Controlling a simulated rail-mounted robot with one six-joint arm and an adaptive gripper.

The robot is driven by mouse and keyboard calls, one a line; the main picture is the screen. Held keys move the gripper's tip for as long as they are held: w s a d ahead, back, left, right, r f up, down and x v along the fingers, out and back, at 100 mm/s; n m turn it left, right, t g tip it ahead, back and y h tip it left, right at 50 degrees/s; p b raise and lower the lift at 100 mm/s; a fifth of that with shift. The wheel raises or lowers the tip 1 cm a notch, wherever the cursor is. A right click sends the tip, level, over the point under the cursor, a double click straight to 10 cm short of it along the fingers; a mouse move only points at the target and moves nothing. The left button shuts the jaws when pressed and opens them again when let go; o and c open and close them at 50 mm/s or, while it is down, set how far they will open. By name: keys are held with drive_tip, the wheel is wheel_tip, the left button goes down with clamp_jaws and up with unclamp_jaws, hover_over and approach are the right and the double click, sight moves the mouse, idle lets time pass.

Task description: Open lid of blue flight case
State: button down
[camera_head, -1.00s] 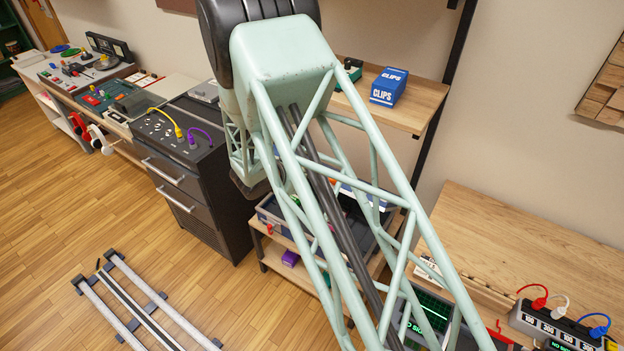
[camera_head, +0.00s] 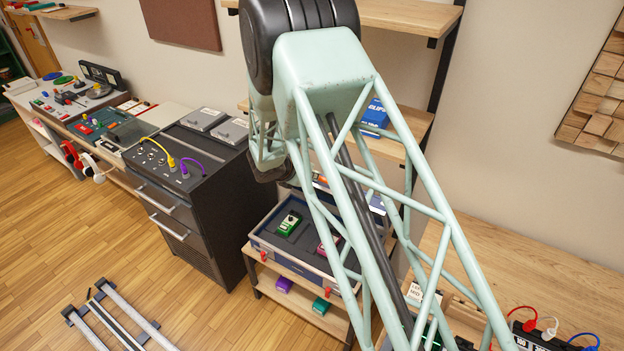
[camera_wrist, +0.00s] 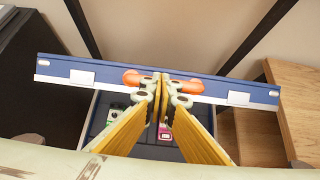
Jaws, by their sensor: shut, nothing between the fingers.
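The blue flight case (camera_head: 262,240) stands on a low wooden shelf unit, partly behind my arm in the head view. Its interior shows, with a green pedal (camera_head: 288,224) and a pink pedal (camera_head: 326,246) inside. In the wrist view, the blue lid (camera_wrist: 105,72) spans the picture as a raised panel with a pale edge and orange parts (camera_wrist: 190,86) near its middle. My gripper (camera_wrist: 161,82) is shut and empty, its yellow fingers together in front of the lid's middle. I cannot tell whether they touch it. My arm hides the gripper in the head view.
A dark drawer cabinet (camera_head: 205,215) stands close to the left of the case. A wooden shelf (camera_head: 405,128) with a blue box (camera_head: 375,115) is above and behind. A wooden bench (camera_head: 540,280) is at right. Purple (camera_head: 283,284) and green (camera_head: 321,305) items lie on the lower shelf.

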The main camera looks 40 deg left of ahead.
idle(0.8)
drive_tip(key=s+f+b+v, duration=0.1)
drive_tip(key=b+v, duration=0.1)
drive_tip(key=v, duration=1.1)
drive_tip(key=shift+b, duration=0.35)
drive_tip(key=shift+w, duration=0.1)
drive_tip(key=shift+d, duration=0.1)
